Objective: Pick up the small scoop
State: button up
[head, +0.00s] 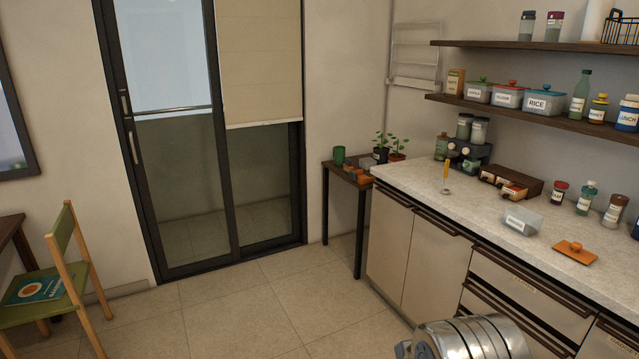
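A small upright item with a yellow handle and a grey lower end (446,178) stands on the light countertop (470,205), near its left end. It may be the small scoop, but it is too small to tell for sure. No other scoop can be made out. My gripper is not in view. Only a silver, rounded part of my arm shows at the bottom edge, in front of the cabinets.
On the counter are a labelled grey container (523,220), an orange lid (575,251), a brown drawer box (511,182) and several jars. Shelves (540,111) hang above. A small side table (347,172) with plants stands left of the counter. A chair (62,262) stands far left. The tiled floor between is clear.

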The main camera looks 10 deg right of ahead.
aim_at(445, 190)
jog(key=z, duration=0.2)
jog(key=i, duration=1.65)
jog(key=z, duration=0.25)
jog(key=i, duration=1.6)
jog(key=z, duration=0.15)
